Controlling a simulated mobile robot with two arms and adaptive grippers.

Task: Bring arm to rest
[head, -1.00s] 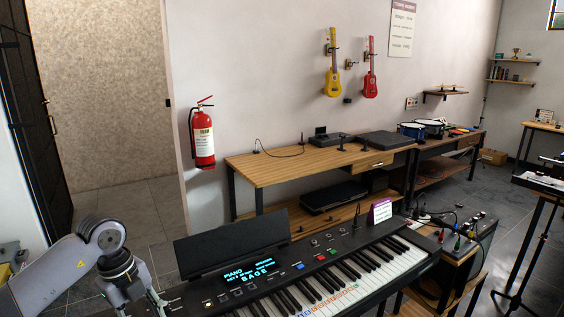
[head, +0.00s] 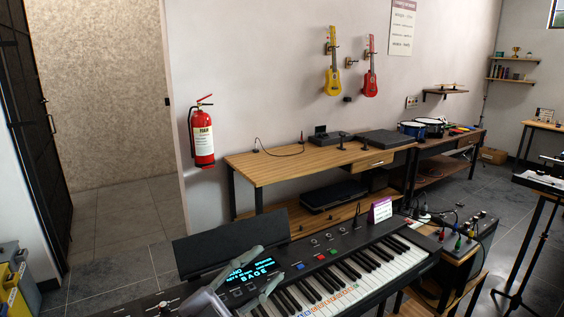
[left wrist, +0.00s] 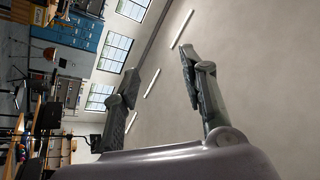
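My left gripper (head: 272,263) is in front of the keyboard (head: 355,270) in the head view, low in the frame and overlapping its lit display and left keys. Its two grey fingers are spread apart with nothing between them. I cannot tell whether it touches the keyboard. In the left wrist view the left gripper (left wrist: 171,60) points up past the ceiling, its fingers apart and empty. My right gripper is not in view.
Behind the keyboard stands a wooden table (head: 280,168) with dark devices on it. A fire extinguisher (head: 202,135) hangs on the wall. A purple-and-white card (head: 381,210) stands on the keyboard. Open floor (head: 115,235) lies to the left.

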